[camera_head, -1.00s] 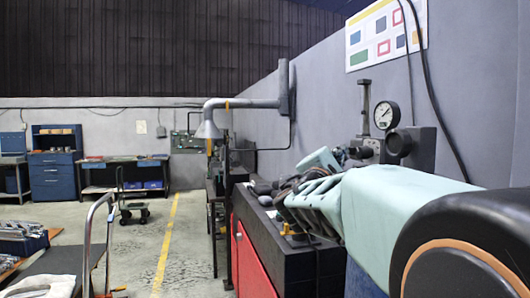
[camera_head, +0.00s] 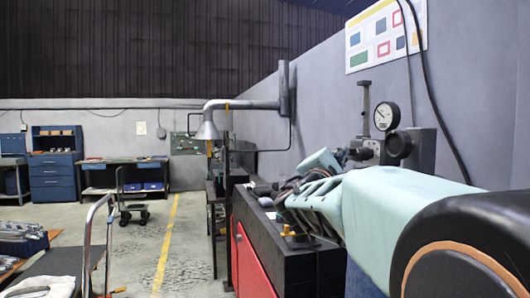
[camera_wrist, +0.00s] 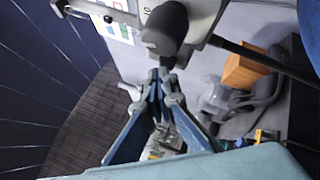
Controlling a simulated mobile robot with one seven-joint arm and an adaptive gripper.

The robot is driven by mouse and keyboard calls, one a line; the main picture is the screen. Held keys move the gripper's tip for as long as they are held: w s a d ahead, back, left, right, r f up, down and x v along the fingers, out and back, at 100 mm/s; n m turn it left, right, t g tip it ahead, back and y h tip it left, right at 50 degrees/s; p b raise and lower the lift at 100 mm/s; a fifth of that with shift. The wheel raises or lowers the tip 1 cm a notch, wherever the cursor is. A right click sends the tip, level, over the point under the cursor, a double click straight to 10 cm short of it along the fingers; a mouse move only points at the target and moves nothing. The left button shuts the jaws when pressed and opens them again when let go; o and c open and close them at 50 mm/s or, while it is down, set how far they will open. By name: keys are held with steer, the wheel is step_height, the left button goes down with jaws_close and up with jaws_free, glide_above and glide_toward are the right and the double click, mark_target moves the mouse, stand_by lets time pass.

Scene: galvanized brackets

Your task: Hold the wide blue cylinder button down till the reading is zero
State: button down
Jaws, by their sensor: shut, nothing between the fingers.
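My gripper (camera_wrist: 160,74) is shut and empty in the wrist view. Its two fingers meet just below a dark rounded cylinder (camera_wrist: 166,24) on the press-like fixture; I cannot tell whether they touch it. In the head view my pale green arm covers much of the bench, and the fingertips cannot be made out. A round white gauge (camera_head: 386,116) stands above a dark knob on the fixture; its needle points up and left, but the figures are too small to read. I cannot make out a blue cylinder button for certain.
The dark bench (camera_head: 285,240) with a red front stands below my arm. A grey wall with a colored chart (camera_head: 386,38) and hanging cables is close on the right. A hand cart (camera_head: 98,240) stands at the left.

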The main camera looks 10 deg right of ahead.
stand_by(0.7)
steer(key=shift+a, duration=0.9)
steer(key=a+b, duration=0.1)
steer(key=a, duration=0.4)
steer(key=shift+s, duration=0.1)
